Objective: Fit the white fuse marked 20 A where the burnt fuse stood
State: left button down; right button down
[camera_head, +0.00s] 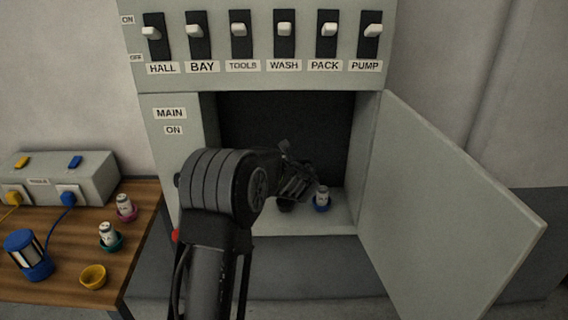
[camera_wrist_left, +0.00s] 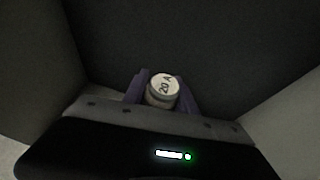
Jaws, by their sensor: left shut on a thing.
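The white fuse marked 20 A (camera_wrist_left: 162,90) shows in the left wrist view, its round marked top facing the camera, between my left gripper's purple-grey fingers. My left gripper (camera_head: 290,196) is shut on it inside the open grey cabinet (camera_head: 370,150), low near its floor. My right gripper is in neither view.
The cabinet door (camera_head: 450,215) stands open to the right. Switches labelled HALL to PUMP line the top.

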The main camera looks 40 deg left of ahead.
pick_arm(q)
jog(key=shift+f, duration=0.15)
notch_tip(320, 180, down, 11)
jog(key=b, duration=0.7)
jog(key=c, duration=0.9)
grip_release()
notch_tip(320, 180, up, 7)
jog(key=p, duration=0.4)
jog(key=shift+r, duration=0.2)
